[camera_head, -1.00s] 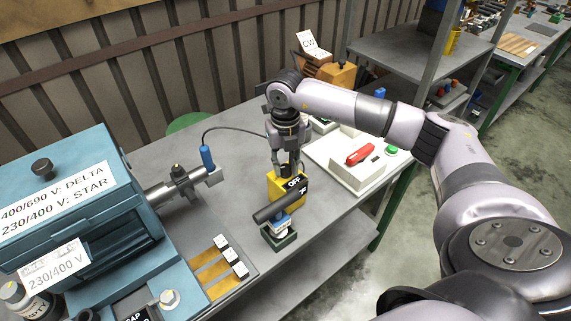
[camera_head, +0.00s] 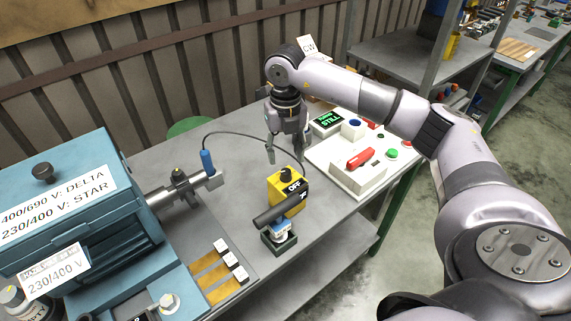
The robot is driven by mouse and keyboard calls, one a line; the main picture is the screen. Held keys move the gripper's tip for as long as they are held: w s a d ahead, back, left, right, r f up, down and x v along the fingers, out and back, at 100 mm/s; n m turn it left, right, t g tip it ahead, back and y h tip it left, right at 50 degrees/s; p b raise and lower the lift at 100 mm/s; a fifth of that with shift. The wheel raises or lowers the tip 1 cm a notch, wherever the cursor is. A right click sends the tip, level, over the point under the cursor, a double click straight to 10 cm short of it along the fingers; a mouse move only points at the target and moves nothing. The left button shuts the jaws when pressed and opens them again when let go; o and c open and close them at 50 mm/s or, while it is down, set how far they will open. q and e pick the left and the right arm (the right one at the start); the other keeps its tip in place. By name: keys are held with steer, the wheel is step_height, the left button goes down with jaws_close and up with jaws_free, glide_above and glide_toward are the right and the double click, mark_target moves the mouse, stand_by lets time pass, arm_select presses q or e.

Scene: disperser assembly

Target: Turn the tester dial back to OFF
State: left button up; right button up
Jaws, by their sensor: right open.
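The yellow tester (camera_head: 287,188) stands on the grey bench, with a black dial (camera_head: 286,174) on its top and a label reading OFF. I cannot read for certain where the dial points. A black cylindrical thing lies across the front of the tester. My right gripper (camera_head: 285,157) is open and empty, pointing down. It is above and behind the tester, apart from the dial. My left gripper is not in view.
A blue motor (camera_head: 75,215) with a shaft fills the left. A black cable runs behind the tester.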

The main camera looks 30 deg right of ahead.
mark_target(286, 171)
step_height(286, 171, up, 6)
steer(key=shift+f, duration=0.1)
steer(key=shift+s, duration=0.1)
stand_by(0.6)
